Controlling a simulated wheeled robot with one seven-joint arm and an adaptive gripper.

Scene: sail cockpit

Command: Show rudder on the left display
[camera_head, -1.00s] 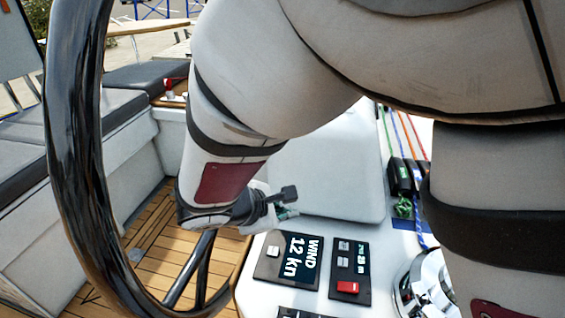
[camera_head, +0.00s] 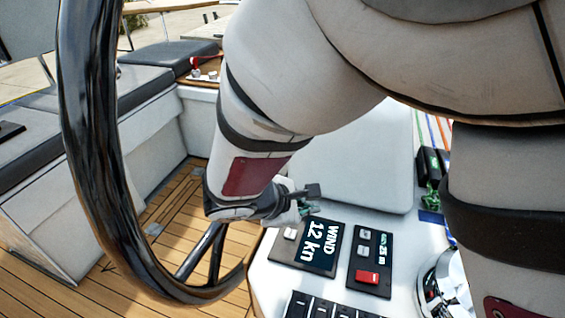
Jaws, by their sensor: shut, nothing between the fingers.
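The left display (camera_head: 322,245) is a dark screen on the white console and reads "WIND 12 kn", its text turned sideways. A small pale button (camera_head: 290,234) sits on the same panel, to the left of the screen. My gripper (camera_head: 308,207) is shut and empty. In the picture it shows just above the display's upper edge, and is small and partly hidden by my wrist. I cannot tell its exact height above the console.
A second panel (camera_head: 371,262) with small pale keys and a red button (camera_head: 367,276) is right of the display. Black switches (camera_head: 318,305) lie below. The large black steering wheel (camera_head: 95,160) stands at left. A chrome winch (camera_head: 440,280) is at right.

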